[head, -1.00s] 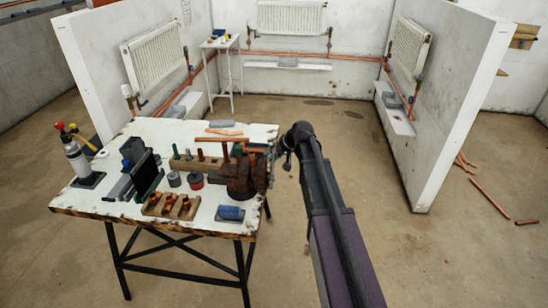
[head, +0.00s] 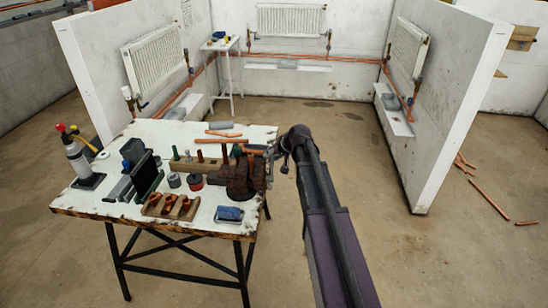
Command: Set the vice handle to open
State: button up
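The vice (head: 240,181) is a dark, rusty brown block at the right end of the white workbench (head: 120,205). My gripper (head: 272,155) is at the bench's right edge, just right of the vice's upper part. It is small and dark here, and its fingers cannot be made out. I cannot tell whether it touches the vice.
A wooden block with copper fittings (head: 170,206) and a gas torch bottle (head: 78,158) stand further left. A partition wall (head: 450,110) rises on the right. Loose copper pipes (head: 489,200) lie on the floor beyond it.

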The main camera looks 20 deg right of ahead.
jog(key=shift+d, duration=0.1)
grip_shut()
jog(key=shift+d+r+p, duration=0.2)
jog(key=shift+r+p, duration=0.2)
jog(key=shift+p, duration=0.1)
jog(key=s+d+f+m+t+y+b, duration=0.1)
jog(key=s+d+m+t+y+b, duration=0.1)
jog(key=s+d+m+y+b, duration=0.3)
jog(key=shift+d+f+m+t+b, duration=0.4)
jog(key=shift+d+m+b, duration=1.85)
jog(key=shift+m, duration=3.65)
jog(key=shift+d, duration=0.15)
